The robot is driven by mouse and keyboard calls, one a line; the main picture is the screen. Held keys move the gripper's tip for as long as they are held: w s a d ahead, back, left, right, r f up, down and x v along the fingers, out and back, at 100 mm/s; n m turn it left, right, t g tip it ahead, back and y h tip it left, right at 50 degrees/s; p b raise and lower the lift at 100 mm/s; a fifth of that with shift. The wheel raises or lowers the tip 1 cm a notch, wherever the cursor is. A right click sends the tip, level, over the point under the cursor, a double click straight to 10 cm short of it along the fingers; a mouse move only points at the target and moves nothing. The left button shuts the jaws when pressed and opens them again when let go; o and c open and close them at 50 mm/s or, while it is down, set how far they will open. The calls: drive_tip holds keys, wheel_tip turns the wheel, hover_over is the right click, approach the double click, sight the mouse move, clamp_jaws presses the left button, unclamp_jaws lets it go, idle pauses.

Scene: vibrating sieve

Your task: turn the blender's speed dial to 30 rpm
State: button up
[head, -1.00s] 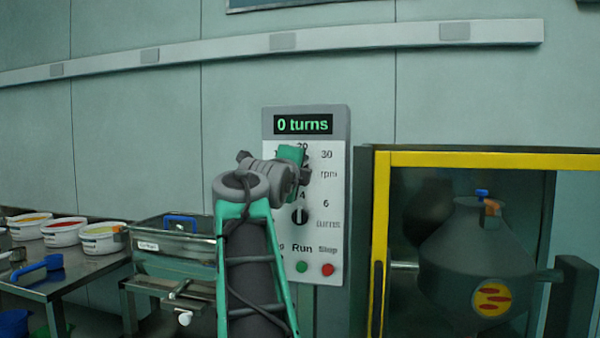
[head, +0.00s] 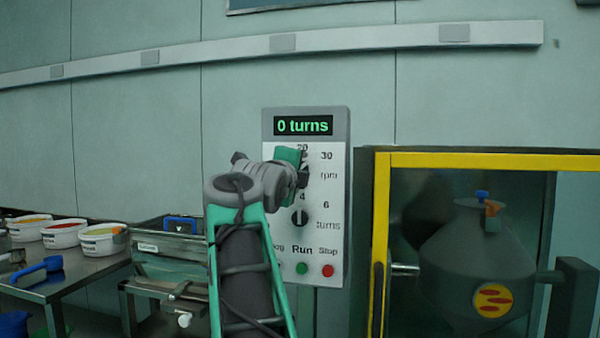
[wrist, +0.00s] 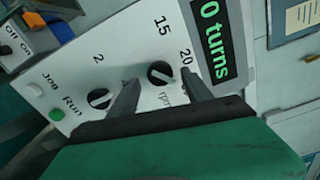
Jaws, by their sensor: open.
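The grey-white control panel (head: 333,210) stands upright with a lit display (head: 303,125) reading "0 turns". The black rpm speed dial (wrist: 160,72) shows in the wrist view near the printed 15 and 20; its exact pointer setting is unclear. My gripper (wrist: 161,78) is open, with one fingertip on either side of this dial. I cannot tell whether they touch it. In the head view my gripper (head: 304,166) covers the rpm dial; the 30 mark is visible at its right. The lower turns dial (head: 300,216) points up towards 4.
The green Run button (head: 302,268) and red Stop button (head: 328,270) sit low on the panel. A yellow-framed guard (head: 381,235) encloses the grey blender vessel (head: 470,260) at right. A bench with several tubs (head: 62,234) and a metal sieve box (head: 170,262) stand at left.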

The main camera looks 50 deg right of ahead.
drive_tip(key=v, duration=0.5)
drive_tip(key=shift+s+a, duration=0.15)
drive_tip(key=shift+a, duration=0.2)
